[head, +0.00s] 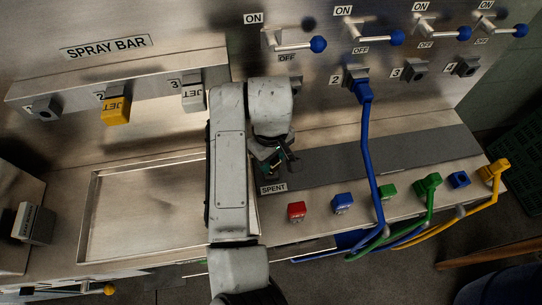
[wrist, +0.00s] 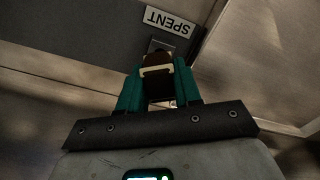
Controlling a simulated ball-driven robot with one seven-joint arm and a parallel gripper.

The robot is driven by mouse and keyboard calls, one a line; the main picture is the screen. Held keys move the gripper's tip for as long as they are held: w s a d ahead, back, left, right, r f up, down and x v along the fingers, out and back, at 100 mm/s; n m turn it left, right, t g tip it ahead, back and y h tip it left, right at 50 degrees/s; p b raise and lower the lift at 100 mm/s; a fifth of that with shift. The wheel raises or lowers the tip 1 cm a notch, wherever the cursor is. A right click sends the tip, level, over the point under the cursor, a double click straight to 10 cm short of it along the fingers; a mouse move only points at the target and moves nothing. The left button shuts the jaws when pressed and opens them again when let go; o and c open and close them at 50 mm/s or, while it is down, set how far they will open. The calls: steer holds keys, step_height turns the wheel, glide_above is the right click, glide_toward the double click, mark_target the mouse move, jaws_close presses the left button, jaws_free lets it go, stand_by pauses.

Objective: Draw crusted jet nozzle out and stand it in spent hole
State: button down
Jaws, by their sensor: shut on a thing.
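My gripper (wrist: 158,92) has its teal fingers shut on a dark brown block with a pale bracket-shaped mark, the crusted jet nozzle (wrist: 158,68). The SPENT label (wrist: 168,21) lies just beyond it in the wrist view, with a small grey fitting (wrist: 157,46) between label and nozzle. The nozzle hides most of what is under it, so I cannot tell whether it is over the spent hole or in it. In the head view my gripper (head: 266,160) is just above the SPENT label (head: 273,188), and my arm partly covers it.
The spray bar (head: 60,85) holds a yellow jet (head: 116,110) at 2 and a pale jet (head: 192,98) at 3; socket 1 (head: 43,108) looks empty. Red (head: 296,211) and blue (head: 342,203) blocks stand right of the label. A blue hose (head: 370,150) hangs farther right.

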steer(key=shift+f+b, duration=0.35)
steer(key=shift+f, duration=1.25)
steer(key=c, duration=0.7)
jaws_free()
steer(key=shift+r, duration=0.1)
step_height(320, 180, up, 11)
steer(key=shift+f+p, duration=0.15)
steer(key=shift+p, duration=0.15)
